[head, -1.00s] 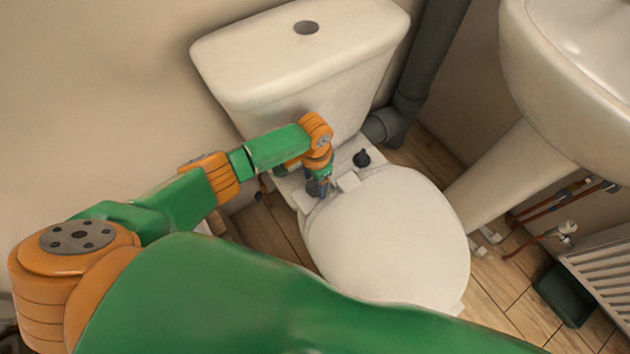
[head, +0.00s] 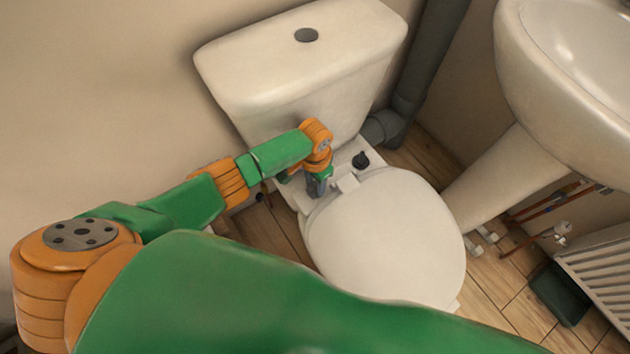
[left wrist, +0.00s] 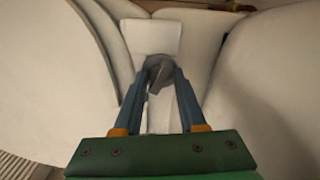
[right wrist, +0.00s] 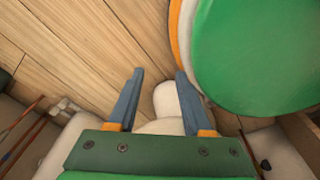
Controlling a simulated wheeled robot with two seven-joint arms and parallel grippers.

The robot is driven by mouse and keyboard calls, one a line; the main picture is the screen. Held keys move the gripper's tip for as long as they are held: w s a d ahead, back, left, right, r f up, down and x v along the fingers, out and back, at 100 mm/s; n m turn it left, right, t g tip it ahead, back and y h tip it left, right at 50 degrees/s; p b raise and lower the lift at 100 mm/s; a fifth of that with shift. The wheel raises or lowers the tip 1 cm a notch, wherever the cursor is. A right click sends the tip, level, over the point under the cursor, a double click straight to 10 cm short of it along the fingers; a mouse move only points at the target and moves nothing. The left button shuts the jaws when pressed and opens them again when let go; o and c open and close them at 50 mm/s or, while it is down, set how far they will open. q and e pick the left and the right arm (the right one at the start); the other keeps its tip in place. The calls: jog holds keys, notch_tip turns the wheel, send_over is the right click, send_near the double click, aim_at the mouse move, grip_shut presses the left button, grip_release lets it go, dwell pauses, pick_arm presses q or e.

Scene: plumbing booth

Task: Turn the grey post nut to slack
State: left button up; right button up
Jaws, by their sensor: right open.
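The grey post nut (left wrist: 158,72) sits at the back of the toilet seat, by the hinge, with a small wing facing the left wrist camera. My left gripper (left wrist: 164,70) reaches down to it, one blue finger on each side. The fingers are partly closed and appear to touch the nut's sides. In the head view my left gripper (head: 317,186) mostly hides the nut at the left hinge. My right gripper (right wrist: 160,74) is open and empty, above the floor with a pale rounded shape beyond it.
A black post nut (head: 361,159) stands at the right hinge. The closed toilet lid (head: 385,240) lies in front and the cistern (head: 300,75) rises behind. A basin (head: 575,90), copper pipes (head: 555,205) and a radiator (head: 600,270) are to the right.

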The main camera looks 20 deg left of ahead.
aim_at(315, 185)
pick_arm(q)
jog(key=o, duration=0.3)
pick_arm(e)
jog(key=shift+d, duration=0.1)
jog(key=shift+w, duration=0.1)
pick_arm(q)
jog(key=shift+r, duration=0.4)
notch_tip(315, 185, up, 4)
jog(key=p, duration=0.3)
notch_tip(315, 185, up, 2)
jog(key=shift+r+p, duration=0.15)
jog(key=shift+p, duration=0.4)
jog(key=shift+r, duration=0.1)
pick_arm(e)
jog(key=r, duration=0.1)
jog(key=s+a+r, duration=0.1)
jog(key=r, duration=0.1)
jog(key=shift+s+a+r, duration=0.3)
jog(key=shift+a+r, duration=0.1)
